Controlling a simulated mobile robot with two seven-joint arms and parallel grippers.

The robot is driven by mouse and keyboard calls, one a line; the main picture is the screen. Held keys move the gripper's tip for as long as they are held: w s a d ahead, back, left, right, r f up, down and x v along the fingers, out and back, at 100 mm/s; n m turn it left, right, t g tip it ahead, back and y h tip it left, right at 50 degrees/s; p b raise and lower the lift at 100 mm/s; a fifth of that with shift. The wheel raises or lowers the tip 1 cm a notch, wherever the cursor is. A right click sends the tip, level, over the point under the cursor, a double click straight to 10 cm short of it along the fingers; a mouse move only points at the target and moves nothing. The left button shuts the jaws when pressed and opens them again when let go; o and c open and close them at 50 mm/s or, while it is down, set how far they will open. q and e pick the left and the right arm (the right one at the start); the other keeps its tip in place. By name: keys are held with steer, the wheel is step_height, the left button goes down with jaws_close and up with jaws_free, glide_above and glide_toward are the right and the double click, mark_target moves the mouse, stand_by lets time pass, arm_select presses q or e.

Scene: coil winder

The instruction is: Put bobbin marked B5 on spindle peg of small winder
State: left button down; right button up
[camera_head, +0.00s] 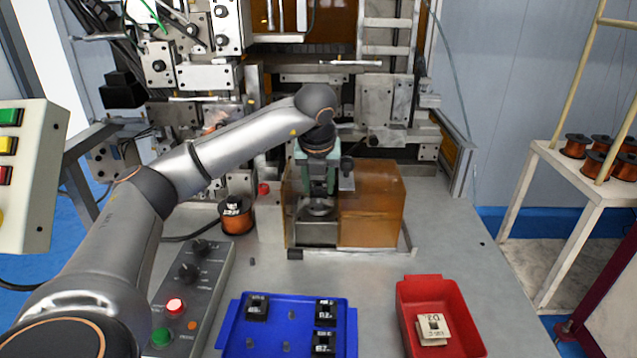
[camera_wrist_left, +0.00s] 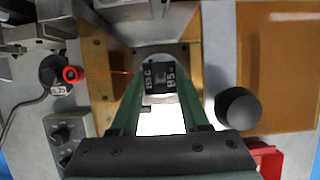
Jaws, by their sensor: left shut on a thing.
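My left gripper (camera_head: 318,190) hangs over the small winder (camera_head: 370,218), a metal and amber unit on the bench. In the left wrist view its green fingers (camera_wrist_left: 160,95) are shut on a black bobbin (camera_wrist_left: 160,76), whose label seems to read B5. The bobbin is largely hidden by the gripper in the head view. The spindle peg cannot be made out clearly, so I cannot tell whether the bobbin touches it. A dark round knob (camera_wrist_left: 238,108) stands right of the fingers in the wrist view. My right gripper is not in view.
A blue tray (camera_head: 231,330) holds several black bobbins. A copper spool (camera_head: 236,216) stands left of the winder, near a control box (camera_head: 190,285). The bench right of the winder is clear.

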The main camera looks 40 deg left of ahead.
arm_select(q)
steer(key=shift+f+b, duration=0.45)
steer(key=shift+f, duration=0.25)
steer(key=shift+f, duration=0.2)
steer(key=shift+c, duration=1.5)
jaws_free()
steer(key=v, duration=1.2)
steer(key=shift+r+p, duration=0.25)
steer(key=shift+p, duration=0.1)
steer(key=shift+s, duration=0.1)
